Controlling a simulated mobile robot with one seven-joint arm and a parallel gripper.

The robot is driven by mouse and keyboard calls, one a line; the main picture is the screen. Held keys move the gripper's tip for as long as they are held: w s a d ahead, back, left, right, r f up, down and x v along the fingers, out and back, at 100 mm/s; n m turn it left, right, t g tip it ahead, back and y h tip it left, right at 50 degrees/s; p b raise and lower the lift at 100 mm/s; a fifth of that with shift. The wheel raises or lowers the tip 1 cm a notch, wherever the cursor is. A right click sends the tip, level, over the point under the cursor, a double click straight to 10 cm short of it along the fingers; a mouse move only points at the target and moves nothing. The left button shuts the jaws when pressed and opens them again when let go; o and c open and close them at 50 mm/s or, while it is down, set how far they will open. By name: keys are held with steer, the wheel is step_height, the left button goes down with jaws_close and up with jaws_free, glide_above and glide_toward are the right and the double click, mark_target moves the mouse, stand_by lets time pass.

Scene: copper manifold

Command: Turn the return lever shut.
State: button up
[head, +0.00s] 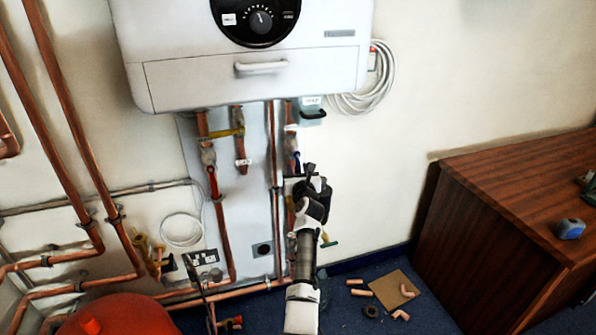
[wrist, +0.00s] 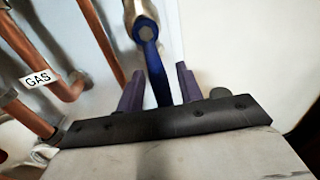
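A valve with a blue lever (head: 297,161) sits on a copper pipe under the white boiler, right of the other valves. No readable label shows whether this is the return lever. In the wrist view the blue lever (wrist: 153,65) hangs from a brass valve body (wrist: 141,12) and runs down between the fingers. My gripper (wrist: 164,72) is open, with one dark purple finger on each side of the lever and gaps visible. In the head view my gripper (head: 308,172) is at the lever, partly hiding it and the pipe.
A red lever (head: 212,182) and a yellow lever (head: 226,132) are on pipes to the left. A pipe with a GAS label (wrist: 38,79) is left in the wrist view. The boiler (head: 200,85) is overhead. A wooden cabinet (head: 480,210) stands right; fittings lie on the floor.

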jaws_close()
